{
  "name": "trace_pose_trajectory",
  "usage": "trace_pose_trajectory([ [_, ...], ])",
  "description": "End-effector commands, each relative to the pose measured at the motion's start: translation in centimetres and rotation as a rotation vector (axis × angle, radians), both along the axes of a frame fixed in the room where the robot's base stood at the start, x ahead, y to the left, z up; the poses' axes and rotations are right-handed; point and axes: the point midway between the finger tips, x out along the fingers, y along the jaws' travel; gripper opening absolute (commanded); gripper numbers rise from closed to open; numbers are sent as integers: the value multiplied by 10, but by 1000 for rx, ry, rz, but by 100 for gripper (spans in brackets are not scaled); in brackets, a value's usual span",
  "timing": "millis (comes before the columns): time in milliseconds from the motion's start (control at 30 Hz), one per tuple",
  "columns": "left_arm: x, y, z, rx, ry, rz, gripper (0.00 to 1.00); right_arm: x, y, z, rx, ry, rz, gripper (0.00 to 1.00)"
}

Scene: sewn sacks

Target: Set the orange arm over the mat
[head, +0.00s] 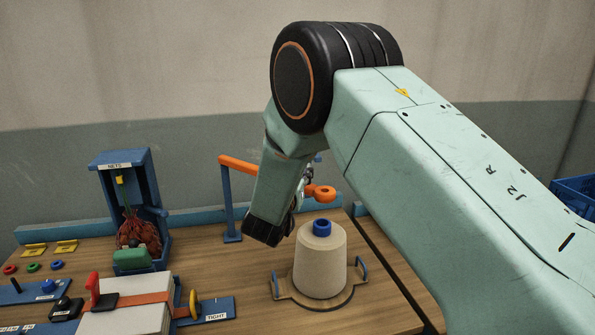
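The orange arm (238,164) sits on top of a blue post (228,205) at the back of the table. Its middle is hidden behind my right arm. An orange ring (321,192), seemingly its end, shows on the other side. A cream cone of thread (320,262) with a blue top (322,227) stands upright on a brown base (340,297) below the ring; I cannot tell whether this base is the mat. My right gripper (303,190) is mostly hidden behind its own wrist, close to the orange ring. Whether it touches the ring is unclear. My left gripper is out of view.
A blue stand marked NETS (115,165) holds a red net bundle at the left. In front are a white block (125,315) under an orange strap, a green block (133,259) and coloured rings. A blue crate (573,195) is at the far right.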

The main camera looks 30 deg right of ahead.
Motion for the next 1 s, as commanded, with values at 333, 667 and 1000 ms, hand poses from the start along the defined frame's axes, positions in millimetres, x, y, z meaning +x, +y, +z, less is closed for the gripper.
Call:
trace_pose_trajectory([
  [333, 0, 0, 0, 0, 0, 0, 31, -1, 1, 2, -1, -5, -1, 46],
  [667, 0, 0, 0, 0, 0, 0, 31, -32, 33, 0, -1, -1, 2, 46],
  [1000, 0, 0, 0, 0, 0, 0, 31, -50, 49, -2, 4, -1, -2, 46],
])
